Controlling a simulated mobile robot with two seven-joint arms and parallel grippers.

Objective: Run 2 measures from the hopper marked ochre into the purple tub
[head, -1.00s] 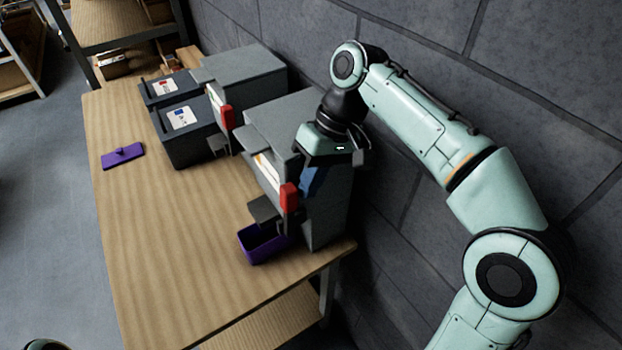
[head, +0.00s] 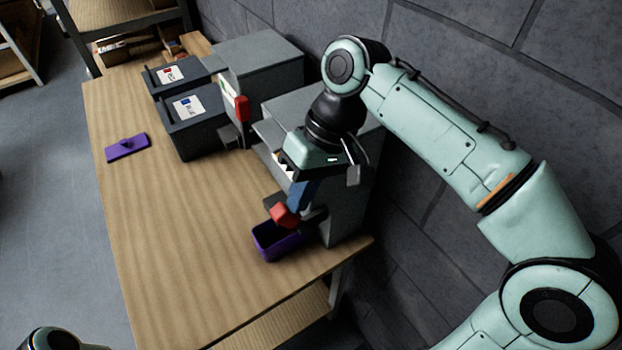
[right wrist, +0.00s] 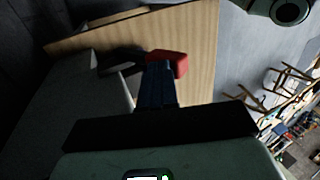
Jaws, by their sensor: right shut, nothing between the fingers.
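The near grey hopper (head: 352,205) stands by the wall, partly behind my right gripper; its label is mostly hidden, so I cannot read a mark. Its red lever handle (head: 284,214) is tilted low over the purple tub (head: 268,243), which stands on the table under the spout. The inside of the tub is dark. My right gripper (head: 299,196) is shut and empty, its blue fingers pointing down against or just beside the red handle. The red handle also shows beyond the fingers in the right wrist view (right wrist: 172,64). My left gripper is out of view.
A second grey hopper (head: 262,62) with an upright red handle (head: 242,109) stands further back. Two dark bins (head: 195,135) with labels stand beside it. A purple lid (head: 127,147) lies at the left. The table's (head: 190,260) front and middle are clear.

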